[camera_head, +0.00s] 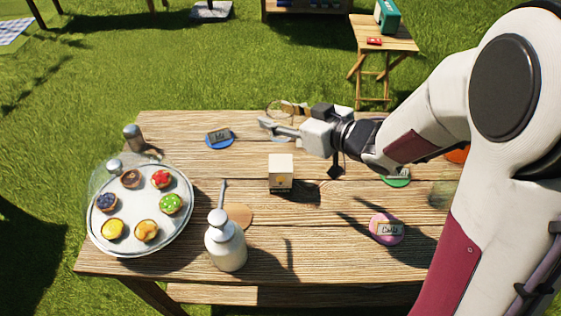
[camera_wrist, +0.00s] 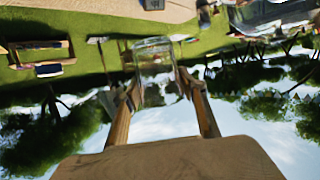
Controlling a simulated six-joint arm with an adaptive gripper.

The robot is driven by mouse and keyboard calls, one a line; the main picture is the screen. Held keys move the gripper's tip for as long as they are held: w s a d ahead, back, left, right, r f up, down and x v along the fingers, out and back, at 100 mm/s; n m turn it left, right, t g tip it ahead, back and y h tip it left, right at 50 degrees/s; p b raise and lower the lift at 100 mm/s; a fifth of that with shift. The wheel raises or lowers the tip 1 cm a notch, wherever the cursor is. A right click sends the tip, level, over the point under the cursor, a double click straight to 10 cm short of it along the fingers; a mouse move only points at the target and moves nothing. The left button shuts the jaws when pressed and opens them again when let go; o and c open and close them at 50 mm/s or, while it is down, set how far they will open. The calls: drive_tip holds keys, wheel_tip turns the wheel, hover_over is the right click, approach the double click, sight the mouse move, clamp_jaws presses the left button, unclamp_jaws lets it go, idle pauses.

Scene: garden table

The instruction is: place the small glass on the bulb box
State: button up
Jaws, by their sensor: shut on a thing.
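The bulb box (camera_head: 281,168) is a small cream cube with a dark lower band, standing upright near the middle of the wooden table. My gripper (camera_head: 275,115) is above the table's far part, beyond the box in the head view. It is shut on the small glass (camera_head: 277,106), whose clear outline shows faintly there. In the wrist view the glass (camera_wrist: 155,62) sits between the two fingertips (camera_wrist: 155,88). That view is upside down, so how upright the glass is cannot be told well.
A white plate (camera_head: 183,228) of tarts is at left, with a shaker (camera_head: 132,138) behind it. Another clear glass (camera_head: 441,194) is at right.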

sight(289, 137)
idle(0.3)
drive_tip(key=shift+f, duration=2.9)
drive_tip(key=shift+f, duration=2.1)
drive_tip(key=shift+f, duration=0.1)
drive_tip(key=o, duration=1.2)
drive_tip(key=v, duration=0.7)
drive_tip(key=shift+d+r, duration=0.2)
